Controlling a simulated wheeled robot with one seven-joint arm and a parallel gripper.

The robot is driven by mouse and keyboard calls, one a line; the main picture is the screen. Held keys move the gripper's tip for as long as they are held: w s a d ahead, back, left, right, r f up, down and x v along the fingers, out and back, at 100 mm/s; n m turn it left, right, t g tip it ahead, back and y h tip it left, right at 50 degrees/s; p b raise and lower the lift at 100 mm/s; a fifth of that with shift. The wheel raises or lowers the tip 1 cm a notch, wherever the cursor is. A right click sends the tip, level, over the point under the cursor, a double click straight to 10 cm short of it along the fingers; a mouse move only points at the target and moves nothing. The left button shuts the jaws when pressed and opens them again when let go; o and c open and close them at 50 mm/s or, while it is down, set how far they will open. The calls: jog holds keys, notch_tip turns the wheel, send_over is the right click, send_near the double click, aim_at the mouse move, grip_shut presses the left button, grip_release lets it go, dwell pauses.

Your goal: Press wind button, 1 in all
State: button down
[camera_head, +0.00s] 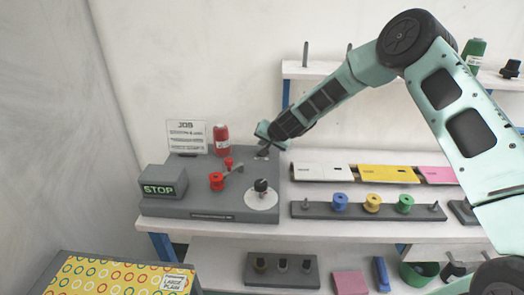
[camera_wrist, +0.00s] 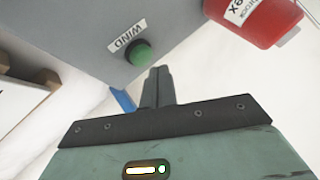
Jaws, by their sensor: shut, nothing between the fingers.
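The wind button is a green round button (camera_wrist: 139,53) on a grey face, beside a white label reading WIND (camera_wrist: 127,37) that appears upside down in the wrist view. My gripper (camera_wrist: 158,72) is shut and empty. Its fingertips show just below and right of the button in that view; I cannot tell whether they touch it. In the head view my gripper (camera_head: 263,152) is at the back right of the grey winding machine (camera_head: 190,208), and the button cannot be made out there.
A STOP display (camera_head: 159,189), a red spool (camera_head: 216,181) and a black knob (camera_head: 261,185) are on the machine. Coloured spools (camera_head: 372,203) stand to the right.

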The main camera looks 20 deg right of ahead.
jog(key=shift+f, duration=0.1)
jog(key=shift+f+b, duration=0.35)
jog(key=shift+b, duration=0.05)
jog(key=shift+f+b, duration=0.5)
dwell(0.7)
jog(key=shift+r, duration=0.1)
jog(key=shift+r+p, duration=0.65)
jog(key=shift+r, duration=0.15)
jog(key=shift+r+p, duration=1.9)
jog(key=shift+r, duration=0.7)
jog(key=shift+f, duration=0.1)
